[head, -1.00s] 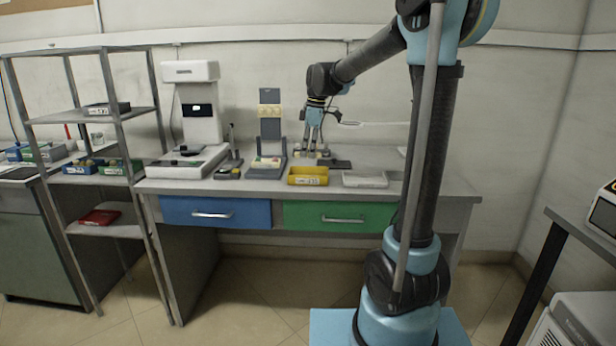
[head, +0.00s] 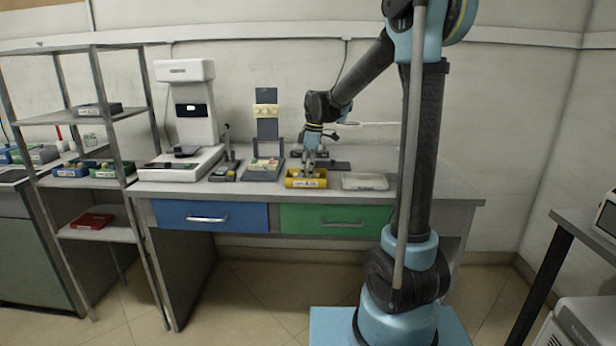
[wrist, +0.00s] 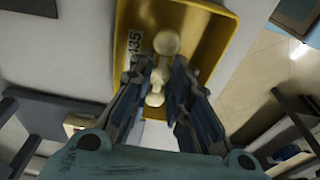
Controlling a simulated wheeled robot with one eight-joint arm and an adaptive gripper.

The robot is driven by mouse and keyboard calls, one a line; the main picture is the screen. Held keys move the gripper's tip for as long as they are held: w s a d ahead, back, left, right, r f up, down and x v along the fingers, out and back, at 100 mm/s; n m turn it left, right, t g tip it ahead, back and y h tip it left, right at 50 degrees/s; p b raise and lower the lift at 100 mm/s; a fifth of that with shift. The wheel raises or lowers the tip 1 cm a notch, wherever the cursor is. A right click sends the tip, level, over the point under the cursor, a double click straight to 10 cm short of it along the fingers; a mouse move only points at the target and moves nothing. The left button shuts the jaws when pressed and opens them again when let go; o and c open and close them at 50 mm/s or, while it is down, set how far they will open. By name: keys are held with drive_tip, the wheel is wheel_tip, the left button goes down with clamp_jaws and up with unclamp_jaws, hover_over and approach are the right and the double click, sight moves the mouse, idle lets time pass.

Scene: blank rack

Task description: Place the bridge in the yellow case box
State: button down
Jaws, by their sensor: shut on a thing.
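The yellow case box (head: 293,183) stands on the bench above the green drawer. My gripper (head: 309,172) is at the box, with its fingers pointing down over its opening. In the wrist view my gripper (wrist: 166,75) is shut on a cream-coloured piece with rounded ends, which I take to be the bridge (wrist: 166,42). The bridge is over the inside of the yellow case box (wrist: 222,50). I cannot tell whether it touches the box floor.
A pale tray (head: 365,182) stands just right of the box. A stand with cream pieces (head: 266,110) and a white measuring device (head: 190,115) stand to the left. A dark flat item (head: 333,165) lies behind the box.

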drive_tip(key=shift+f, duration=0.75)
drive_tip(key=c, duration=1.5)
unclamp_jaws()
wheel_tip(320, 180, up, 12)
drive_tip(key=d+f, duration=0.1)
drive_tip(key=d, duration=0.1)
drive_tip(key=s+d+m, duration=0.4)
drive_tip(key=s+d, duration=0.3)
drive_tip(key=s, duration=0.2)
drive_tip(key=s+d+f+m, duration=0.4)
drive_tip(key=s+f, duration=0.2)
drive_tip(key=s, duration=0.1)
drive_tip(key=s+d+f+m+t+h, duration=0.1)
drive_tip(key=s+d+f+m, duration=0.3)
drive_tip(key=s, duration=0.4)
drive_tip(key=s+d+f+m+t, duration=0.1)
drive_tip(key=s+d+f+m, duration=0.3)
drive_tip(key=s+f, duration=0.3)
drive_tip(key=shift+s+d+f+m+h, duration=0.2)
drive_tip(key=shift+f+m, duration=0.15)
drive_tip(key=shift+f, duration=0.05)
drive_tip(key=shift+s+d+f+m+h, duration=0.2)
drive_tip(key=shift+f+m, duration=0.15)
